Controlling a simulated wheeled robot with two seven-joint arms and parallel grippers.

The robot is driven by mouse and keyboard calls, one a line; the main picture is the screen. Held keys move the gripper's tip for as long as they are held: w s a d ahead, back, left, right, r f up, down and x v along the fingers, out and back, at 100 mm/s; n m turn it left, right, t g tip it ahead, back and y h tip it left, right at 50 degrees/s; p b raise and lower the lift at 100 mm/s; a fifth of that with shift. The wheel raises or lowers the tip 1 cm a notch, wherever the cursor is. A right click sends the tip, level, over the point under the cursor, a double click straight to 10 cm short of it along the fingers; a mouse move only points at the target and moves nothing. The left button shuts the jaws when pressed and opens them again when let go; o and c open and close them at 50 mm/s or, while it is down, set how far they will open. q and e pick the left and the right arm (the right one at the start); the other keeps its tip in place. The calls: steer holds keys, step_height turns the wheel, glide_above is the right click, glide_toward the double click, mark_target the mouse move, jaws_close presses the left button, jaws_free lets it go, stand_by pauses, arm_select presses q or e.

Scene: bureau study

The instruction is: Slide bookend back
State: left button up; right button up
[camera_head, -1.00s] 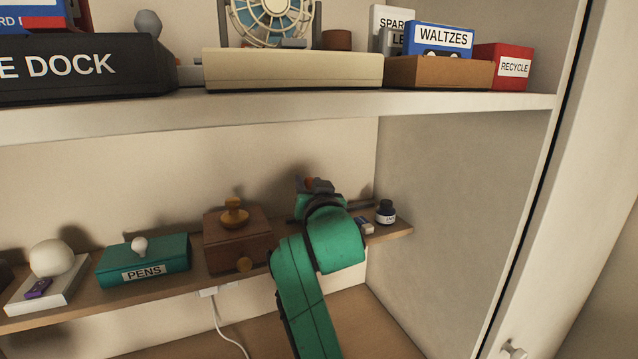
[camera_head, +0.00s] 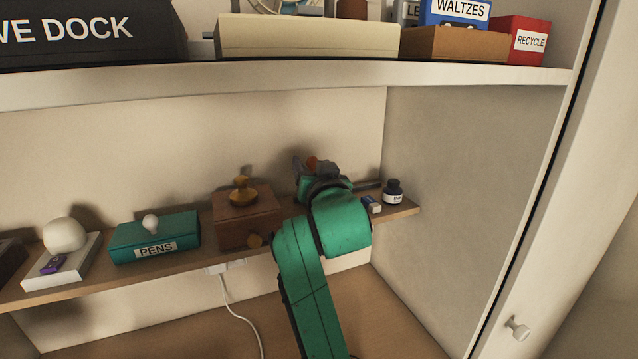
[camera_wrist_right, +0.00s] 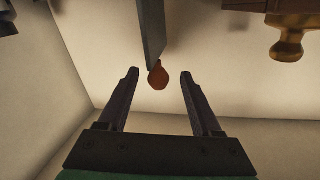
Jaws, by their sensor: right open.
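My right gripper (camera_head: 312,168) is over the lower shelf, between the brown wooden box and the ink bottle. In the right wrist view its two fingers (camera_wrist_right: 160,75) are spread open. A rust-orange knob (camera_wrist_right: 158,76) shows in the gap between the fingertips, at the end of a thin grey upright plate (camera_wrist_right: 151,28) that looks like the bookend. I cannot see either finger touching it. In the head view the orange knob (camera_head: 312,161) is a small patch at the gripper; my green arm hides most of the bookend. My left gripper is not in view.
The brown wooden box (camera_head: 246,220) with a round knob stands left of my arm, beside a teal PENS box (camera_head: 155,237). An ink bottle (camera_head: 393,193) and a small eraser-like block (camera_head: 371,204) are to the right, near the cabinet's side wall. The upper shelf (camera_head: 290,82) runs above.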

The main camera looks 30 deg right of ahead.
steer(key=b+v, duration=0.4)
steer(key=v, duration=0.9)
steer(key=shift+a, duration=0.2)
